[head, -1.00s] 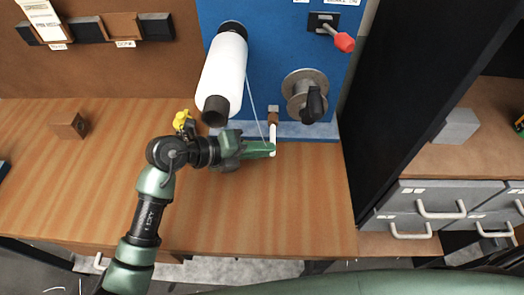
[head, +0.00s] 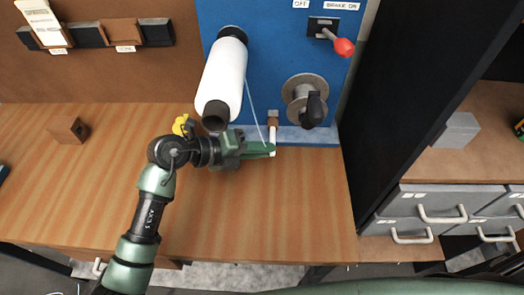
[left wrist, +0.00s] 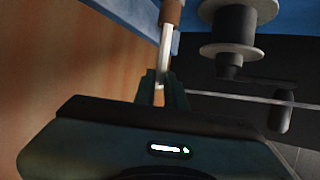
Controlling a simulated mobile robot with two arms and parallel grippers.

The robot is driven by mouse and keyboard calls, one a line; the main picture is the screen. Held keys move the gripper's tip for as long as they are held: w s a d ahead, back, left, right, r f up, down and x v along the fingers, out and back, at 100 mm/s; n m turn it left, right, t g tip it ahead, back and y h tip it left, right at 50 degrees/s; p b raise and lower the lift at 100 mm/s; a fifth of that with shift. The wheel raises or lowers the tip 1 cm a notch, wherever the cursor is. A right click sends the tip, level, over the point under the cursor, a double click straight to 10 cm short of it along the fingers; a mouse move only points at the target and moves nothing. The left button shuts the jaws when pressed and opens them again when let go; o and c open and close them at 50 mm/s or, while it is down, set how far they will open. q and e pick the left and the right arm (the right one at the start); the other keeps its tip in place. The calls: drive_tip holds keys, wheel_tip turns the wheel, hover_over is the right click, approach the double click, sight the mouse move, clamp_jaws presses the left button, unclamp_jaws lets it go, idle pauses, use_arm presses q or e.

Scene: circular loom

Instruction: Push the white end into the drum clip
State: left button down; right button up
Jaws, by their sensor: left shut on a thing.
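The white end (head: 272,135) is a slim white rod at the foot of the blue panel. It also shows in the left wrist view (left wrist: 165,48), running from a brown piece (left wrist: 171,12) down between my fingertips. My left gripper (head: 272,149) is shut on it near its lower tip. In the head view the same brown piece (head: 273,117) sits just above the rod; I cannot tell whether it is the drum clip or whether the rod is inside it. A pale thread (head: 254,108) runs from the white drum (head: 221,77) down toward my fingertips. My right gripper is out of view.
A metal spool with a black crank (head: 305,100) is mounted right of the drum. A red-knobbed lever (head: 343,46) is above it. A black panel (head: 397,110) stands to the right. A brown block (head: 69,130) lies on the wooden table (head: 250,215), whose front is clear.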

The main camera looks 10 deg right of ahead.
use_arm(q)
drive_tip(key=shift+w+d, duration=0.1)
drive_tip(key=shift+w, duration=0.45)
drive_tip(key=c, duration=1.4)
unclamp_jaws()
drive_tip(key=b+v, duration=0.2)
drive_tip(key=v, duration=0.5)
drive_tip(key=shift+a+r, duration=0.2)
drive_tip(key=shift+a, duration=0.15)
